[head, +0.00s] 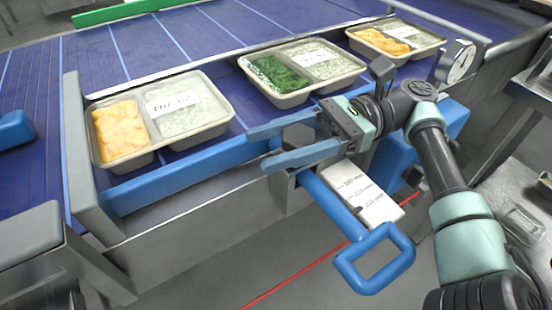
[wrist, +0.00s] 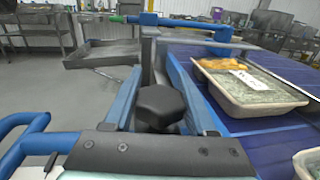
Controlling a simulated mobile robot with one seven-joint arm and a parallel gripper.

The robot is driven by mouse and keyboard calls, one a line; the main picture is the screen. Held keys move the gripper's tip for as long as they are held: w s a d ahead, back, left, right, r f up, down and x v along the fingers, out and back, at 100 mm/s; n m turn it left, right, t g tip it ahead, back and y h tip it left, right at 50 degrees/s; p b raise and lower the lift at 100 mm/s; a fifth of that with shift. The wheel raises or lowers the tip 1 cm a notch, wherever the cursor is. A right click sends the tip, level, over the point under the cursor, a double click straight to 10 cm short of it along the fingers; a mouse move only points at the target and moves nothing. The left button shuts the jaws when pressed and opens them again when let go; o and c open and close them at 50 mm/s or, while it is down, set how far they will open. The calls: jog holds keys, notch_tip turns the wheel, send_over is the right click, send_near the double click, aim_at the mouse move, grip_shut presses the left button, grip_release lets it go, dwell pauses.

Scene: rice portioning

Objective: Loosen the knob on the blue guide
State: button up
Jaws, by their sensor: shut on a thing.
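The knob (head: 298,133) is dark and many-sided and sits at the near edge of the conveyor. In the wrist view the black knob (wrist: 160,105) stands between my two blue fingers. My gripper (head: 258,150) is shut on the knob, with a finger on each side and the fingertips reaching past it. The blue guide (head: 170,188) is a long blue rail along the conveyor's near side, left of the knob. A blue bar with a looped handle (head: 375,262) slopes down toward the front below my gripper. My fingers partly hide the knob and its mount.
Several two-part trays of food rest on the blue conveyor belt (head: 215,50); one tray (head: 160,120) is close behind the guide and another (head: 303,72) is behind my gripper. A white labelled plate (head: 362,195) and a round dial (head: 460,62) are near my arm. Open floor lies in front.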

jog(key=shift+g+b, duration=0.3)
jog(key=shift+b, duration=0.05)
jog(key=o, duration=1.4)
jog(key=shift+a, duration=0.1)
jog(key=shift+r+p, duration=0.15)
jog(key=shift+p, duration=0.25)
